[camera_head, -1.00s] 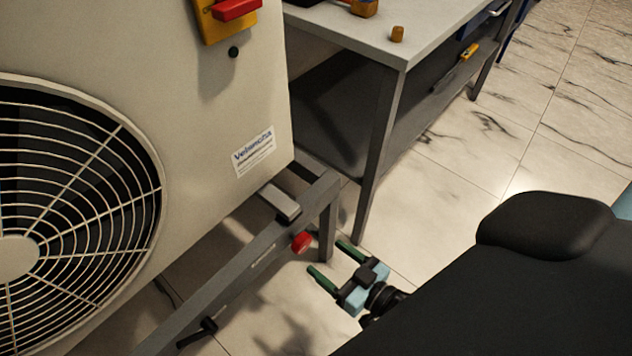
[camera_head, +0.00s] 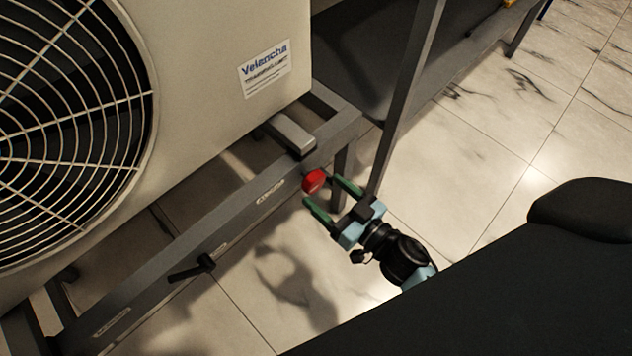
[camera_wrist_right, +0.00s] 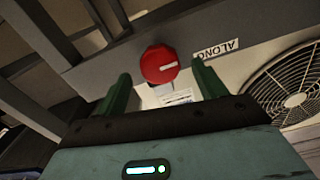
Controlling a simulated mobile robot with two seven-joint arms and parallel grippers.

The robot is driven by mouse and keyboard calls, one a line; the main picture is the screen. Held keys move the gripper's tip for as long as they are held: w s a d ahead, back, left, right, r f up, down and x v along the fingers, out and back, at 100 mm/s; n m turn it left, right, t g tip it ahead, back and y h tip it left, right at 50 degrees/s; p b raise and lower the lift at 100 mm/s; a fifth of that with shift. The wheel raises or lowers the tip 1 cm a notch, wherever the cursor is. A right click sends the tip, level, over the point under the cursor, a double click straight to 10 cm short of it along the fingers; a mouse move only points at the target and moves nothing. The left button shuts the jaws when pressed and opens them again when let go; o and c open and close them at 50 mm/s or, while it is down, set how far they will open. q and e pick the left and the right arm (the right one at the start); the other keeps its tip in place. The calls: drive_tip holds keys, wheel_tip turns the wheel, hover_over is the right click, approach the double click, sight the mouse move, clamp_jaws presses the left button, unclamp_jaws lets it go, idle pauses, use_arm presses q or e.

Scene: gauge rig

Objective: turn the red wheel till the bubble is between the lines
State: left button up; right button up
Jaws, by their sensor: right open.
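The red wheel (camera_head: 314,181) sits on the front side of the grey frame rail, near its right corner. It also shows in the right wrist view (camera_wrist_right: 159,65), with a pale mark on its face. My right gripper (camera_head: 322,191) is open, its green fingertips pointing at the wheel, one towards each side of it. In the wrist view the wheel appears between and just beyond the fingertips (camera_wrist_right: 161,74); I cannot tell whether they touch it. I cannot make out the bubble or its lines in either view. My left gripper is not in view.
A white fan unit (camera_head: 215,40) stands on the grey frame (camera_head: 150,268). A grey block (camera_head: 290,134) lies on the frame above the wheel. A black handle (camera_head: 192,268) sticks out of the rail further left. A table leg (camera_head: 408,95) stands close behind the gripper.

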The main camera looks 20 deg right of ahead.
sight(318, 185)
drive_tip(key=shift+b+x, duration=0.3)
drive_tip(key=shift+x, duration=1.65)
drive_tip(key=shift+c, duration=0.2)
drive_tip(key=c, duration=0.9)
drive_tip(key=shift+n, duration=0.3)
